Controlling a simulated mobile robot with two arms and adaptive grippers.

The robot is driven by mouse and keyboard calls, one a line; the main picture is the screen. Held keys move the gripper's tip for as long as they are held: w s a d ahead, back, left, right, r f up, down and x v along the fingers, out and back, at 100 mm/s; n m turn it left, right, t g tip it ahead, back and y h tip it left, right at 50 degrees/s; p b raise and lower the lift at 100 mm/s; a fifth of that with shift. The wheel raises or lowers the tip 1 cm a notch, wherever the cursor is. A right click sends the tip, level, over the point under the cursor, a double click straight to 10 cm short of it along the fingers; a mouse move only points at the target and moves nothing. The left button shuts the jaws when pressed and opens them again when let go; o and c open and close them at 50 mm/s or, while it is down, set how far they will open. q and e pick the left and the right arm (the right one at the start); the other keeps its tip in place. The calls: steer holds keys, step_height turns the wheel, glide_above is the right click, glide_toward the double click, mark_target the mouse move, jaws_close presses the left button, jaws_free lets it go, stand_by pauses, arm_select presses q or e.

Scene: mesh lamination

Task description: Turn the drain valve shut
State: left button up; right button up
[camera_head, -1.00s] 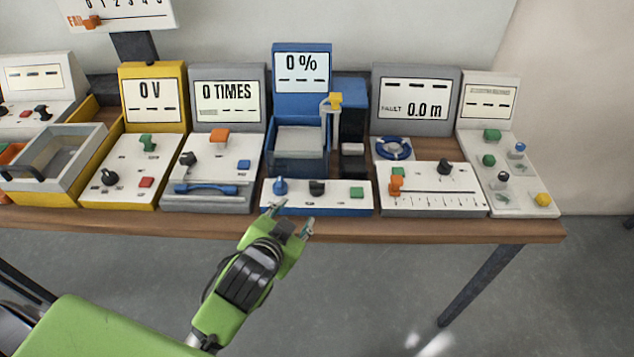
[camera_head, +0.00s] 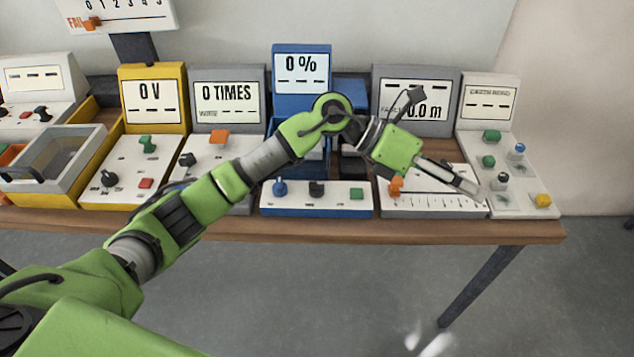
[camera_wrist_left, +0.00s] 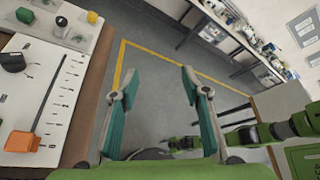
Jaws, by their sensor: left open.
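The blue station (camera_head: 300,56) reads 0 %. Its front panel holds a blue knob (camera_head: 280,187), a black knob (camera_head: 317,188) and a green button (camera_head: 357,193). The labels are too small to tell which control is the drain valve. My left arm crosses in front of this station and hides its tank and the yellow-topped spout. My left gripper (camera_head: 473,187) is beyond it to the right, over the slider panel's right end, pointing right. In the left wrist view its fingers (camera_wrist_left: 157,92) are apart with nothing between them. My right gripper is not in view.
The slider panel (camera_head: 430,207) has an orange slider (camera_wrist_left: 22,142) and a black knob (camera_wrist_left: 12,62). A white panel (camera_head: 515,207) with several coloured knobs stands at the table's right end. Yellow and grey stations fill the left. The floor in front of the table is open.

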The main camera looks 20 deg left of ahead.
arm_select(q)
steer(key=w+a+f+m+y, duration=0.1)
steer(key=w+a+f+y, duration=0.35)
steer(key=a+y, duration=0.4)
steer(key=r+n+y, duration=0.1)
steer(key=y, duration=0.4)
glide_above(317, 183)
step_height(317, 183, down, 13)
steer(key=p, duration=0.3)
steer(key=shift+r, duration=0.1)
steer(key=c, duration=1.1)
